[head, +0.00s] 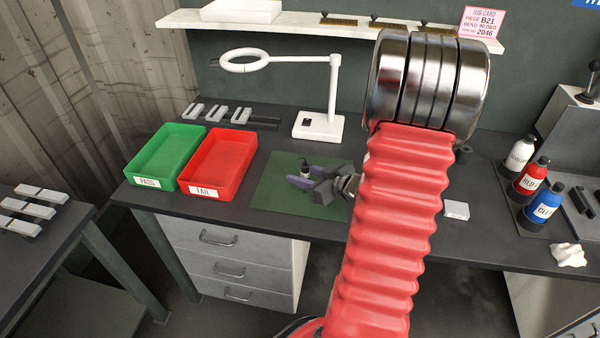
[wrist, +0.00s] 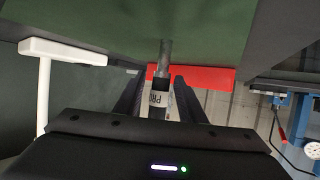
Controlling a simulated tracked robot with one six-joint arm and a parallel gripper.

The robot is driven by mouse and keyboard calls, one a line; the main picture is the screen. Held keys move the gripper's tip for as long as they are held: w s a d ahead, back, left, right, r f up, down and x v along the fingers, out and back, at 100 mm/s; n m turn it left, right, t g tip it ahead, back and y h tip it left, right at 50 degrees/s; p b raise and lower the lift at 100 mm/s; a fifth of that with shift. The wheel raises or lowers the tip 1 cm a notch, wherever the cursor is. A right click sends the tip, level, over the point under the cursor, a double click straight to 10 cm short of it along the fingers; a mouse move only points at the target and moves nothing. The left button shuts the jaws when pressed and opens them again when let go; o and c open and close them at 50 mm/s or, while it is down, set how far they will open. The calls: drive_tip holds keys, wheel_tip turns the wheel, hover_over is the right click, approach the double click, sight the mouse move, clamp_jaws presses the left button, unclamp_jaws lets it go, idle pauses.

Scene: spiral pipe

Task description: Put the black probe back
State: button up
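A small black-and-white probe (head: 305,170) stands over the green mat (head: 270,200) in the head view. In the wrist view the probe (wrist: 158,98) lies between my two dark fingers. It has a white label with letters starting "PR", a black band and a grey metal part that shows against the green mat (wrist: 100,15). My gripper (head: 308,181) comes in from the right, low over the mat, with its fingers on either side of the probe. I cannot tell whether the fingers press on it. The probe's lower part is partly hidden by my gripper.
A green PASS tray (head: 150,183) and a red FAIL tray (head: 207,191) stand left of the mat. A white lamp (head: 318,125) stands behind it. Labelled bottles (head: 530,180) stand at the right. A small white block (head: 456,210) lies right of my arm.

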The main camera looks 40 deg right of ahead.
drive_tip(key=v, duration=0.9)
drive_tip(key=shift+s, duration=0.25)
idle(0.4)
drive_tip(key=shift+s, duration=0.1)
